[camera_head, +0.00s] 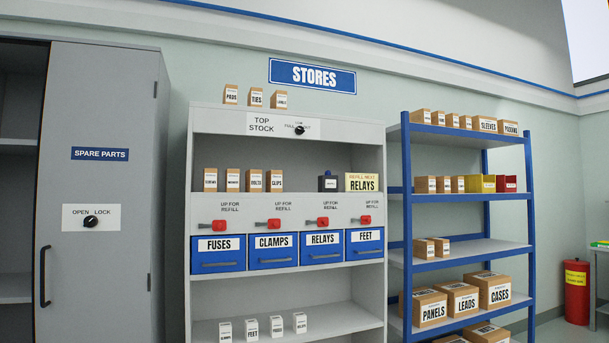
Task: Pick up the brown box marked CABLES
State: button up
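I cannot read the word CABLES for sure on any box. On top of the grey stores cabinet (288,111) stand three small brown boxes: one marked PADS (231,95), one marked TIES (256,97), and a third brown box (281,99) whose label is too small to read. Large brown boxes on the blue-framed rack are marked PANELS (430,309), LEADS (464,302) and CASES (494,292). Below them, more brown boxes (487,333) are cut off by the picture's bottom edge, their labels hidden. My gripper is not in view.
Blue bins FUSES (218,254), CLAMPS (272,252), RELAYS (322,248) and FEET (364,244) fill one cabinet row under red handles. A grey spare-parts locker (100,270) stands left, its door beside open shelves. A red cylinder (577,292) stands far right.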

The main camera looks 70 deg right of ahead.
aim_at(452, 119)
jog(key=k+l+z, duration=0.15)
jog(key=l, duration=0.6)
jog(key=l+z, duration=0.2)
jog(key=l, duration=0.6)
jog(key=k+l+z, duration=0.35)
jog(key=l, duration=0.45)
jog(key=l+z, duration=0.3)
jog(key=l, duration=0.55)
jog(key=l+z, duration=0.35)
jog(key=l, duration=0.55)
jog(key=k+l+z, duration=0.2)
jog(key=l, duration=0.4)
jog(key=k+l+z, duration=0.2)
jog(key=l, duration=0.45)
jog(key=l+z, duration=0.2)
jog(key=l, duration=0.45)
jog(key=k+l+z, duration=0.15)
jog(key=l, duration=0.55)
